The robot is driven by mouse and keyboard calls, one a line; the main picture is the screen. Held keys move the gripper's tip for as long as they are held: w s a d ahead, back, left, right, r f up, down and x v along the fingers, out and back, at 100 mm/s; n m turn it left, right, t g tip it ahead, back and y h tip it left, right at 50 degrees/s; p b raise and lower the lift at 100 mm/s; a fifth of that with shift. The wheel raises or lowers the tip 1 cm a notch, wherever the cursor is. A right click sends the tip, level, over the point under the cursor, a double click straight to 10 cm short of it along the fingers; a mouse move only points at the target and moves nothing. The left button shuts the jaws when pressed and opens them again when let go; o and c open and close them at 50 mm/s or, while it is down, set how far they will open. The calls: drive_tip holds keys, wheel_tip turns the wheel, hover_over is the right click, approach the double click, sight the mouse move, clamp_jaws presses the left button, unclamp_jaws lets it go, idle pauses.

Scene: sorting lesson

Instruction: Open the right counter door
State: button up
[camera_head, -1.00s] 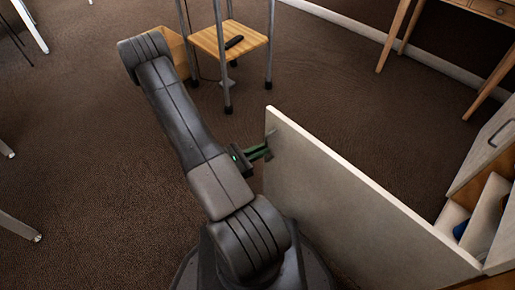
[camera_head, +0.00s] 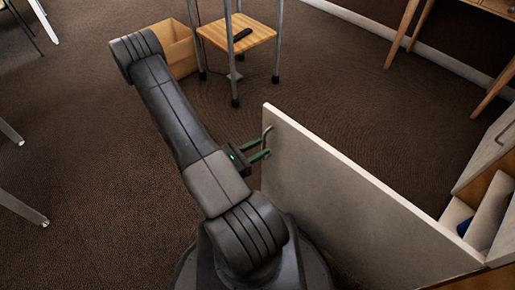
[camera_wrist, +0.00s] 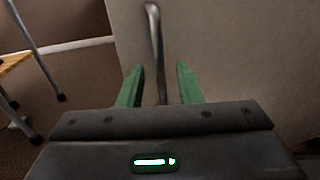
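The right counter door (camera_head: 350,200) stands swung wide open, a pale panel reaching out from the counter at the right. Its metal handle (camera_head: 267,137) is near the panel's free edge. My gripper (camera_head: 262,150) is beside the handle, with its green fingers apart. In the wrist view, the handle (camera_wrist: 154,45) runs down between the two open fingers (camera_wrist: 158,85), and neither finger visibly touches it. The door face (camera_wrist: 230,60) fills the right of that view. The lower end of the handle is hidden behind the gripper body.
The open counter (camera_head: 485,215) shows shelves and a blue item inside. Another door with a handle (camera_head: 495,155) is at the right edge. A small wooden-topped stand (camera_head: 240,35) and a wooden box (camera_head: 170,45) stand at the back.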

drive_tip(key=p+v, duration=0.2)
drive_tip(key=v, duration=1.2)
idle(0.4)
drive_tip(key=shift+w+d, duration=0.1)
drive_tip(key=shift+d, duration=0.05)
idle(0.4)
drive_tip(key=b+x, duration=0.1)
drive_tip(key=x, duration=1.1)
drive_tip(key=shift+w+d+b, duration=0.15)
drive_tip(key=shift+d+b, duration=0.1)
drive_tip(key=shift+b, duration=0.15)
idle(0.5)
